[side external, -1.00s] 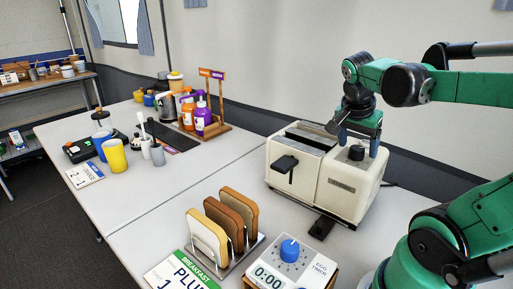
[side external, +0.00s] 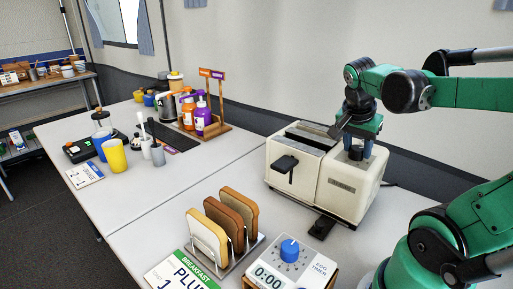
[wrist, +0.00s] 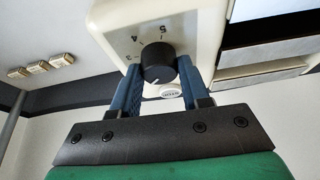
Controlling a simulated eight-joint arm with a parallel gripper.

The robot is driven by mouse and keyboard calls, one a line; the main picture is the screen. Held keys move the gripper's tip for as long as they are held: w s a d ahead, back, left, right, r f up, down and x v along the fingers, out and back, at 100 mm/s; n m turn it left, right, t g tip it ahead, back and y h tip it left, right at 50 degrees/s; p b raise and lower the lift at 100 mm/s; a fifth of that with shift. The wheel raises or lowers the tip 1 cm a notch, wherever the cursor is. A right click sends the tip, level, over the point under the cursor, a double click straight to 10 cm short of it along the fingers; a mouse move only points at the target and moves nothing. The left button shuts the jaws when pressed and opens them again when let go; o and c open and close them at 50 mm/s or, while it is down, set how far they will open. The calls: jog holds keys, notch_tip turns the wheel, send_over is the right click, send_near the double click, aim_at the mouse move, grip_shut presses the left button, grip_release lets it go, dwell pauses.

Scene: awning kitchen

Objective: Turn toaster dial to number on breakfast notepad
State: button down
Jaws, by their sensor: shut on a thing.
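The cream toaster (side external: 348,194) stands on the table at the right, its slots toward the left and its dial on top at the right end. The black dial (wrist: 158,61) has a white pointer line and sits by printed numbers; 3, 4 and 5 can be made out. My gripper (wrist: 160,70) is shut on the dial, one blue finger on each side; the side view shows my gripper (side external: 357,148) pointing down over the toaster top. The breakfast notepad (side external: 178,274) lies at the front, with "PLU" and a 1 visible; its lower part is cut off.
A toast rack (side external: 227,238) with several slices and an egg timer (side external: 285,262) reading 0:00 stand in front of the toaster. Bottles in a wooden stand (side external: 217,128), a yellow cup (side external: 115,157) and other items are at the left.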

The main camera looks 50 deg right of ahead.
aim_at(361, 164)
jog(key=n+t, duration=0.2)
jog(key=n, duration=0.3)
jog(key=shift+s, duration=0.1)
jog(key=n+t+y, duration=0.1)
jog(key=n, duration=0.3)
jog(key=shift+n+y, duration=0.3)
jog(key=shift+n, duration=0.1)
dwell(0.3)
jog(key=shift+c, duration=2.1)
grip_release()
jog(key=shift+s+r, duration=0.1)
jog(key=shift+v, duration=2.7)
jog(key=shift+t, duration=0.3)
